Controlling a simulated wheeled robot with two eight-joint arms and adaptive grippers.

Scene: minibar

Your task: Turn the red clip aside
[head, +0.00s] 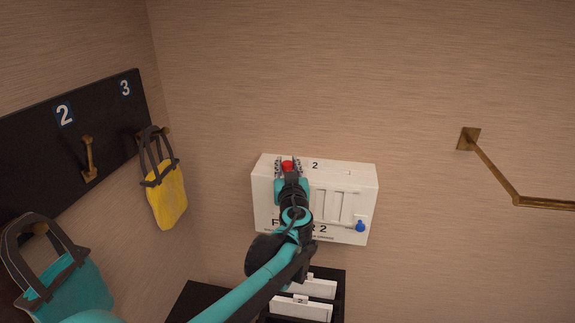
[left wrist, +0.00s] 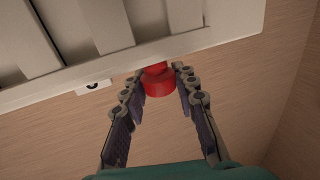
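The red clip (head: 287,165) sits at the top of the white wall box (head: 365,180), left of its middle. In the left wrist view the red clip (left wrist: 158,84) is a short red cylinder projecting from the edge of the white box. My left gripper (head: 287,167) is at the clip, with one finger on each side of it. In the left wrist view the fingers of my left gripper (left wrist: 159,76) are apart and flank the clip, with narrow gaps visible. My left arm hides part of the box front. My right gripper is not in view.
A blue knob (head: 360,227) is at the box's lower right. A black holder with white cards (head: 303,308) stands below. A yellow bag (head: 166,196) and a teal bag (head: 68,290) hang from the black hook board (head: 30,140) at left. A brass rail (head: 495,175) is at right.

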